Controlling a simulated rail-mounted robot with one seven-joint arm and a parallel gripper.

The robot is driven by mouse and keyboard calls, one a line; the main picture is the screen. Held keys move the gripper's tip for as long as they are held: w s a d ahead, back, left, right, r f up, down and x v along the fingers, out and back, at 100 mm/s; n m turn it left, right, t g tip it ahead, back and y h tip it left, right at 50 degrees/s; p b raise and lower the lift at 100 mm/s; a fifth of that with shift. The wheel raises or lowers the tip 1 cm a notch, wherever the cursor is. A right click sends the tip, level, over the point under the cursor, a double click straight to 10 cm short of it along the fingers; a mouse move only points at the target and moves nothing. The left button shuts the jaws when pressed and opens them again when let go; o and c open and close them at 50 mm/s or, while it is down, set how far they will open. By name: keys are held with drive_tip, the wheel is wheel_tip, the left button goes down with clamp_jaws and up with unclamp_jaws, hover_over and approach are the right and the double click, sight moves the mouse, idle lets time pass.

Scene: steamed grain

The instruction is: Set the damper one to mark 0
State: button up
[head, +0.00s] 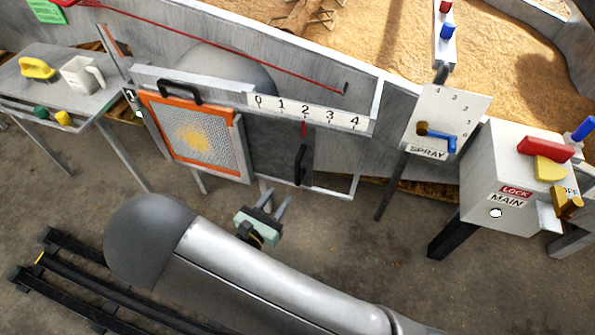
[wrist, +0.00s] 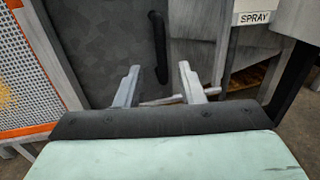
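The damper is a dark grey sliding plate (head: 272,150) in a metal frame, with a black vertical handle (head: 300,165) near its right edge. A white scale (head: 312,114) marked 0 to 4 runs above it, and a red pointer (head: 304,128) stands just under the 2. In the wrist view the plate (wrist: 95,45) and handle (wrist: 158,48) are ahead of my gripper. My gripper (head: 274,202) is open and empty, below and in front of the plate, apart from the handle. In the wrist view its fingers (wrist: 158,86) are spread, with the handle beyond the gap between them.
An orange-framed mesh screen (head: 195,138) with a black handle is left of the plate. A SPRAY panel (head: 443,122) and a MAIN box (head: 505,178) with levers stand right. A side table (head: 65,78) holds a mug and yellow tool at left.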

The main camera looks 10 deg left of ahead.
sight(296, 172)
drive_tip(key=b+x, duration=0.1)
drive_tip(key=x, duration=1)
drive_tip(key=shift+d+b, duration=0.1)
drive_tip(key=shift+b, duration=0.3)
drive_tip(key=shift+w, duration=0.1)
clamp_jaws()
